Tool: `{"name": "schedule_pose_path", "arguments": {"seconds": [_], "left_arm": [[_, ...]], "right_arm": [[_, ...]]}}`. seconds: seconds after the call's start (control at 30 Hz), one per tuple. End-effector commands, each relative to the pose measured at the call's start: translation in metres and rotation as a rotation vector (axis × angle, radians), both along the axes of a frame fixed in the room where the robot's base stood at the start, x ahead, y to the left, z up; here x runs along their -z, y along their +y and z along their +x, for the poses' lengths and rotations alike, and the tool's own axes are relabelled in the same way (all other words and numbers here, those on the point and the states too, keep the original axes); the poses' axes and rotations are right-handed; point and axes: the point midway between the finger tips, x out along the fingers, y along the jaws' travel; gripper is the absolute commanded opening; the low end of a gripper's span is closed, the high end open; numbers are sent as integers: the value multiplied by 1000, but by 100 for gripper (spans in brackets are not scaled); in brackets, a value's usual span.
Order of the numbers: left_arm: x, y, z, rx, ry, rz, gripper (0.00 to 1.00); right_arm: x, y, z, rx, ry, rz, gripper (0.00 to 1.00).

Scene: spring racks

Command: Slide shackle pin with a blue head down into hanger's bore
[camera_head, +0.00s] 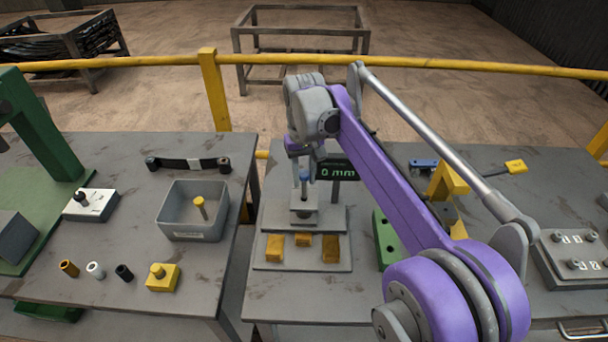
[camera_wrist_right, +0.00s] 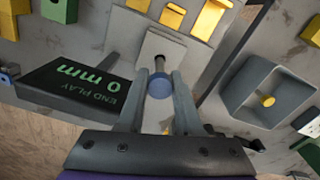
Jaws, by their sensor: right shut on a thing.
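The shackle pin with a blue head (camera_head: 304,177) stands upright over the grey hanger block (camera_head: 303,205) on the near table. My right gripper (camera_head: 303,170) is shut on the pin near its head. In the right wrist view the blue head (camera_wrist_right: 159,88) sits between the two fingers, and its grey shaft (camera_wrist_right: 158,66) points at the hanger (camera_wrist_right: 164,45). The shaft's lower end meets or overlaps the hanger's top. I cannot tell how far it is in the bore, which is hidden. My left gripper is out of view.
A dark display (camera_head: 338,170) reading 0 mm stands right beside the hanger. Yellow blocks (camera_head: 331,249) lie on the base plate in front. A green block (camera_head: 386,240) is to the right. A grey bin (camera_head: 180,232) with a yellow-headed pin (camera_head: 200,204) stands on the left table, across a gap.

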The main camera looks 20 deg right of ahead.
Motion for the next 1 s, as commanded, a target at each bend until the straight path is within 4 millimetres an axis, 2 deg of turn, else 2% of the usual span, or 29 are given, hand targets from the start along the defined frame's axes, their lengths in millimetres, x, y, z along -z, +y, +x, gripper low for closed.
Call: {"name": "schedule_pose_path", "arguments": {"seconds": [1.0], "left_arm": [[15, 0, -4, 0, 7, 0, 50]], "right_arm": [[26, 0, 0, 0, 0, 0, 0]]}}
